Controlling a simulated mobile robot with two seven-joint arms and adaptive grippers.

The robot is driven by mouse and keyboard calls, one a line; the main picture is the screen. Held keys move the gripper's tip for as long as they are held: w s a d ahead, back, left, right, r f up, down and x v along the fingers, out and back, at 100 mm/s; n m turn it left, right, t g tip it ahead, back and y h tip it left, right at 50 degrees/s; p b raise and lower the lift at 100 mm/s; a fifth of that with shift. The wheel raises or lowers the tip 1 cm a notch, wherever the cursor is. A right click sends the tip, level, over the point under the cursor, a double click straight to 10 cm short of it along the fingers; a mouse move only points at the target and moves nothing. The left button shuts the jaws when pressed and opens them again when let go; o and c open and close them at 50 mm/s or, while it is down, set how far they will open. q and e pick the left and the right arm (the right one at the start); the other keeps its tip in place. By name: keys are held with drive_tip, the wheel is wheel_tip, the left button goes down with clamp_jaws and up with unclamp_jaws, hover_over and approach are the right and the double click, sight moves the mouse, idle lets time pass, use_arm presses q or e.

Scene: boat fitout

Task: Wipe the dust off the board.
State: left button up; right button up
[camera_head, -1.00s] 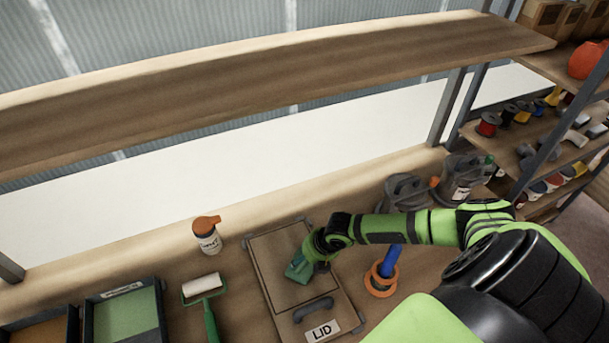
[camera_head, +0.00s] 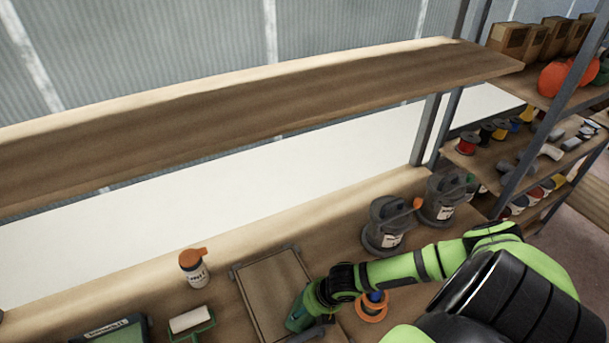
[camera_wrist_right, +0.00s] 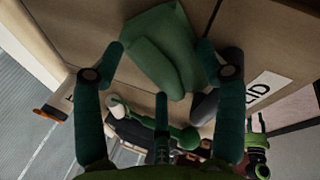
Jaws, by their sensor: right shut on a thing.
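The board (camera_head: 262,290) is a flat brown panel in a slightly larger frame, lying on the workbench at the bottom centre of the head view. My right gripper (camera_head: 302,316) is shut on a folded green cloth (camera_wrist_right: 160,45), which lies at the board's right part, close to the dark handle (camera_wrist_right: 216,101). I cannot make out dust on the visible board. The near end of the board is cut off in the head view.
Two grey canisters (camera_head: 385,226) stand behind my arm. A wooden shelf (camera_head: 250,105) overhangs the bench.

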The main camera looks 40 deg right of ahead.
drive_tip(key=shift+w, duration=0.1)
drive_tip(key=shift+r, duration=3.05)
drive_tip(key=shift+r, duration=1.5)
